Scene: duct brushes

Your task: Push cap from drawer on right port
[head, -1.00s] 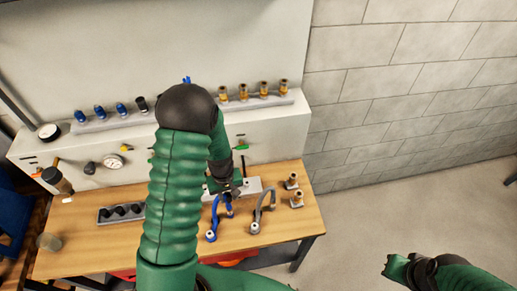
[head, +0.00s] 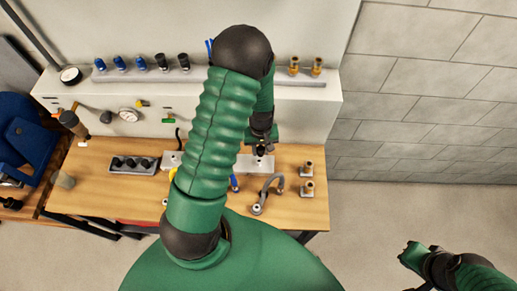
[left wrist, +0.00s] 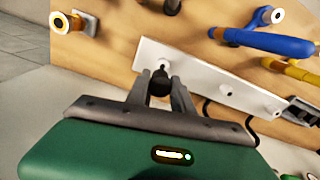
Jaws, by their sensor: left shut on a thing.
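My left gripper (head: 261,150) is shut on a small black cap (left wrist: 160,80), seen between its fingertips (left wrist: 160,92) in the left wrist view. The cap is at the end of the white port block (left wrist: 205,75) nearest the brass fittings, which is the right end in the head view (head: 265,166). It looks in line with the port there; the fingers hide whether it is seated. Another port (left wrist: 255,87) on the block is bare. My right gripper (head: 408,255) is off to the right, away from the table; its jaws are unclear.
A grey tray with black caps (head: 133,164) is on the table's left. A shelf rail (head: 215,77) carries several fittings behind.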

